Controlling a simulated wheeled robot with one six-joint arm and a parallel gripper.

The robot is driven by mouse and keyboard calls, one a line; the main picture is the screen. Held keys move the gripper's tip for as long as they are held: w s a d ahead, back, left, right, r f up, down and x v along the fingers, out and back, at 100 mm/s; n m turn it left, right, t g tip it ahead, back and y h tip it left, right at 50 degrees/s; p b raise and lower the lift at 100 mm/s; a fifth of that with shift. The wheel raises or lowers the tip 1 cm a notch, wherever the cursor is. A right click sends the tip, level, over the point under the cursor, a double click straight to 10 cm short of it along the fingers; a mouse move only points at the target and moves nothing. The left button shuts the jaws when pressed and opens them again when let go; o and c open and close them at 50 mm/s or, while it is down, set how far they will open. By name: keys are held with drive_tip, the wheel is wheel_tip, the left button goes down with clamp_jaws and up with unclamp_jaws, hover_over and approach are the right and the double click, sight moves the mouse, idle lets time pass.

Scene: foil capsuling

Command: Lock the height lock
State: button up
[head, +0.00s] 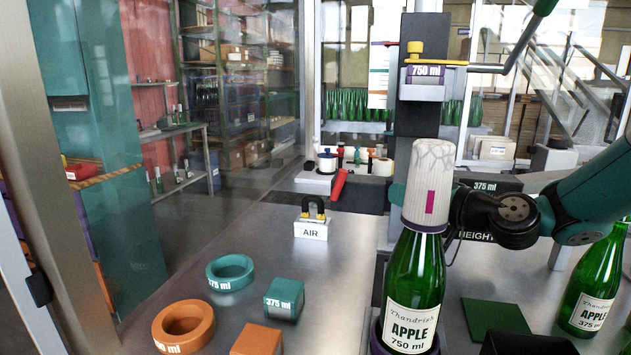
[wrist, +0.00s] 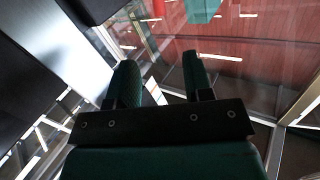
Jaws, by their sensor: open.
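A white label reading HEIGHT (head: 477,236) shows on the machine, partly covered by my dark wrist joint; I cannot make out the lock itself there. The machine's dark column (head: 420,120) carries a block marked 750 ml (head: 425,72) with a yellow knob (head: 415,50) on top. My gripper is mostly hidden in the head view behind the capped bottle. In the wrist view my gripper (wrist: 160,72) has its two teal fingers apart, with nothing between them. A green 750 ml bottle (head: 412,290) stands upright at the column, under a pale cap with a pink mark (head: 428,180).
A green-handled lever (head: 510,55) sticks out at upper right. A 375 ml bottle (head: 592,285) stands at right. Teal (head: 230,272) and orange (head: 183,325) rings, a teal block (head: 284,299) and an AIR valve (head: 312,222) sit left. Bare metal table lies between.

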sight(346, 173)
drive_tip(key=p+x, duration=0.2)
drive_tip(key=x, duration=0.3)
drive_tip(key=p+x, duration=0.3)
drive_tip(key=x, duration=0.3)
drive_tip(key=p+x, duration=0.2)
drive_tip(key=x, duration=0.4)
drive_tip(key=shift+w+a+r+p, duration=0.15)
drive_tip(key=shift+w+r+p, duration=0.05)
drive_tip(key=shift+r+p, duration=0.2)
drive_tip(key=shift+w+a+f, duration=0.1)
drive_tip(key=shift+w+a, duration=0.1)
drive_tip(key=shift+w, duration=0.05)
drive_tip(key=shift+c, duration=0.2)
clamp_jaws()
drive_tip(key=shift+d, duration=0.1)
